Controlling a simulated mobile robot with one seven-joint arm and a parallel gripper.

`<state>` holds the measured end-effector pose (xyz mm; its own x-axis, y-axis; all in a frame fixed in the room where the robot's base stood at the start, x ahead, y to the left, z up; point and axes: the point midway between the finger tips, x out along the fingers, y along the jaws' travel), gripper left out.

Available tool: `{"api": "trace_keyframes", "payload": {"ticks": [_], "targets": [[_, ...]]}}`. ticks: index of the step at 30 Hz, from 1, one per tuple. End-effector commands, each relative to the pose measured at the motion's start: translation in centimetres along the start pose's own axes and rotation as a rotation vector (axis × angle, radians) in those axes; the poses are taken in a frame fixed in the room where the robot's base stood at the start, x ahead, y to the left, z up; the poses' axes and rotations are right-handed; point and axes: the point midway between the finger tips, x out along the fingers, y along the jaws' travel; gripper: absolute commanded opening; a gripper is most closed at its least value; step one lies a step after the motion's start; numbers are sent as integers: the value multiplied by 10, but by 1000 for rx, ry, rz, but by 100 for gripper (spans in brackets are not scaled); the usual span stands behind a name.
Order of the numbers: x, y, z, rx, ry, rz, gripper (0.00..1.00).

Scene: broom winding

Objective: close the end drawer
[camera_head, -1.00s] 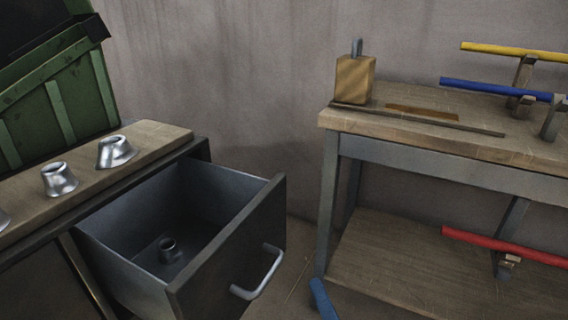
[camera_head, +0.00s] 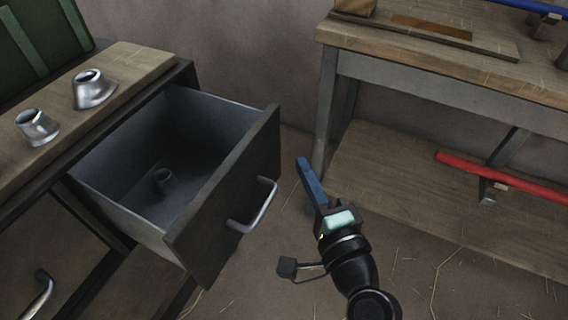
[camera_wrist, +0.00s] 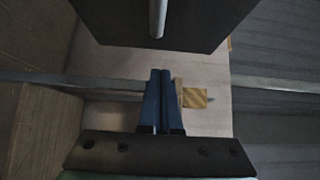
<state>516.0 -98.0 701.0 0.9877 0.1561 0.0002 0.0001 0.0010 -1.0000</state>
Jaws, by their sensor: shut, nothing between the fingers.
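The end drawer (camera_head: 226,196) is pulled well out of the cabinet, with a dark front and a grey handle (camera_head: 254,208). A small metal ferrule (camera_head: 163,180) lies inside it. My gripper (camera_head: 304,168) is to the right of the drawer front, apart from it, with its blue fingers shut and empty. In the wrist view the shut fingers (camera_wrist: 161,80) point toward the dark drawer front (camera_wrist: 125,22) and its handle (camera_wrist: 157,16) at the top.
The cabinet's wooden top (camera_head: 120,62) holds metal ferrules (camera_head: 92,90) and a green bin (camera_head: 35,40). A workbench (camera_head: 440,70) stands at the right, with a red rod (camera_head: 500,178) on its lower shelf. Straw-strewn floor lies between.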

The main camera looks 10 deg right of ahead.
Motion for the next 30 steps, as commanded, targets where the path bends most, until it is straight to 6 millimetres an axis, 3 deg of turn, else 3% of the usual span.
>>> {"api": "trace_keyframes", "payload": {"ticks": [7,23,30], "targets": [[24,0,24,0,-2,0,0],[29,0,30,-1,-1,0,0],[45,-4,46,1,-5,1,0]]}}
